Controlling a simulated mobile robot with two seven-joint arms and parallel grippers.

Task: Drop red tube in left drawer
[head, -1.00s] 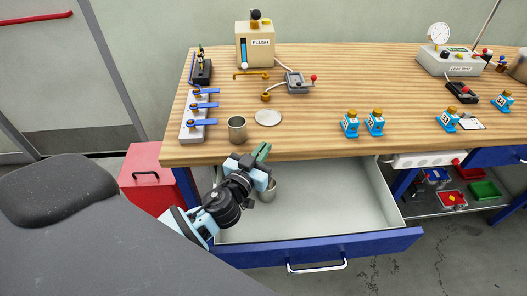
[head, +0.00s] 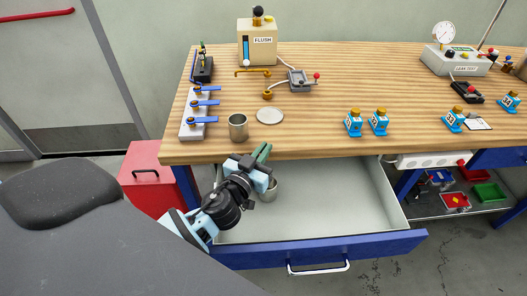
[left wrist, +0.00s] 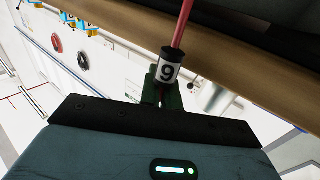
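A red tube (left wrist: 183,25) shows in the left wrist view, with a black and white collar marked 9 (left wrist: 167,72) at its near end. My left gripper (left wrist: 162,92) has its green fingers closed at this collar. In the head view my left gripper (head: 263,154) is by the bench's front edge, above the back left of the open left drawer (head: 330,215). I cannot make out the tube in the head view. A metal cup (head: 269,190) stands inside the drawer, partly hidden behind the gripper. My right gripper is not in view.
The wooden bench top (head: 320,110) overhangs the drawer's back. Another metal cup (head: 238,127) and a round disc (head: 270,116) stand near its front edge. A red box (head: 155,180) is left of the drawer. The drawer's middle and right are clear.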

